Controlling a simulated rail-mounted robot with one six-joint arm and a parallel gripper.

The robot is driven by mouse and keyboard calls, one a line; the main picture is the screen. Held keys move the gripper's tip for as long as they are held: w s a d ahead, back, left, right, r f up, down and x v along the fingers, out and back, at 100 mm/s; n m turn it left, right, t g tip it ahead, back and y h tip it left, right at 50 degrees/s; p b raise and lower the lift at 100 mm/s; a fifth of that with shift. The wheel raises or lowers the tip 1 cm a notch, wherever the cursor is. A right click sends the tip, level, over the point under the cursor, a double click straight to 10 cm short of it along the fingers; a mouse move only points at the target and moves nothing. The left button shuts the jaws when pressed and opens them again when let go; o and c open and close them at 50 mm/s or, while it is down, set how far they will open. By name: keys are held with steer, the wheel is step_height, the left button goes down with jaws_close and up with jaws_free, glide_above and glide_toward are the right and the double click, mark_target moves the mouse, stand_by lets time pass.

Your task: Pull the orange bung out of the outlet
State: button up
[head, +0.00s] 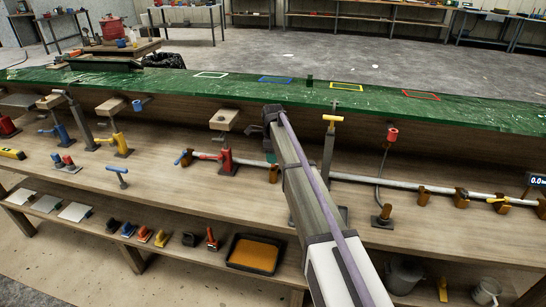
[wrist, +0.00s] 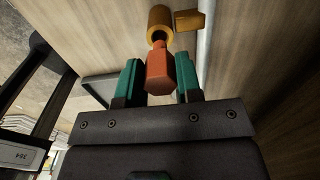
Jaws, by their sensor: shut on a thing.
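The orange bung (wrist: 158,72) is between the two green fingers of my gripper (wrist: 159,62) in the wrist view, and the fingers are shut on it. Its narrow end points at the dark mouth of the brass-coloured outlet (wrist: 160,22). The narrow end is at the mouth; I cannot tell whether any of it is still inside. In the head view my arm hides the bung, and only a bit of green finger shows beside the arm, low over the bench.
A grey pipe (wrist: 204,45) runs beside the outlet, with a brass-coloured block (wrist: 189,20) against it. In the head view the pipe (head: 365,180) runs along the wooden bench through several brackets.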

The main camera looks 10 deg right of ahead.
step_height(320, 180, up, 9)
steer(key=p, duration=0.7)
step_height(320, 180, up, 3)
steer(key=p, duration=0.3)
